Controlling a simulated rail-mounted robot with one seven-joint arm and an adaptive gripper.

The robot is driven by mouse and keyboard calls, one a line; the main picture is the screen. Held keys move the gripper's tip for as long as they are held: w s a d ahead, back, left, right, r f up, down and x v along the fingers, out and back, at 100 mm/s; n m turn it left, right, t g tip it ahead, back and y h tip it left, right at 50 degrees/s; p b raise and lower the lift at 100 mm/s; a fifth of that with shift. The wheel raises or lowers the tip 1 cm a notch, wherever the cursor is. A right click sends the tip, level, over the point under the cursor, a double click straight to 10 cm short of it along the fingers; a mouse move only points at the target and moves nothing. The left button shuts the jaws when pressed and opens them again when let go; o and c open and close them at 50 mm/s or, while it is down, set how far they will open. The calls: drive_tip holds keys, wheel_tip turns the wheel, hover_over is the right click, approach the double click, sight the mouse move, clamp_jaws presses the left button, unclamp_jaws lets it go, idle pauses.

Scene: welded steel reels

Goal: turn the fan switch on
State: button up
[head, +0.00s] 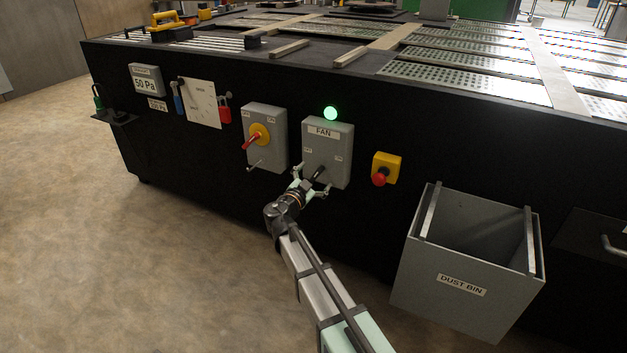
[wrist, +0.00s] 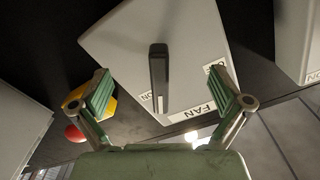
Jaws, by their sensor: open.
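The grey fan switch box (head: 328,142), labelled FAN, is on the front of the black bench. Its dark lever (head: 318,175) sits low on the box face; its exact setting is hard to tell. A green lamp (head: 330,113) above the box is lit. My gripper (head: 312,181) is at the lower part of the box, its fingers open on either side of the lever. In the wrist view the fan switch box (wrist: 195,50) appears turned over, and the lever (wrist: 158,72) stands between my gripper's (wrist: 160,76) spread fingers, with visible gaps on both sides.
A grey box with a red and yellow rotary switch (head: 260,135) is close on the left. A yellow emergency stop box (head: 386,168) is close on the right. The dust bin (head: 465,290) juts out at lower right. Open floor (head: 130,270) lies to the left.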

sight(314, 179)
drive_tip(key=shift+s+a+f+b, duration=0.15)
drive_tip(key=shift+s+a+b, duration=0.1)
drive_tip(key=shift+s+b, duration=0.45)
drive_tip(key=b+v, duration=0.2)
drive_tip(key=v, duration=0.1)
drive_tip(key=shift+b+v, duration=1)
drive_tip(key=shift+v, duration=0.25)
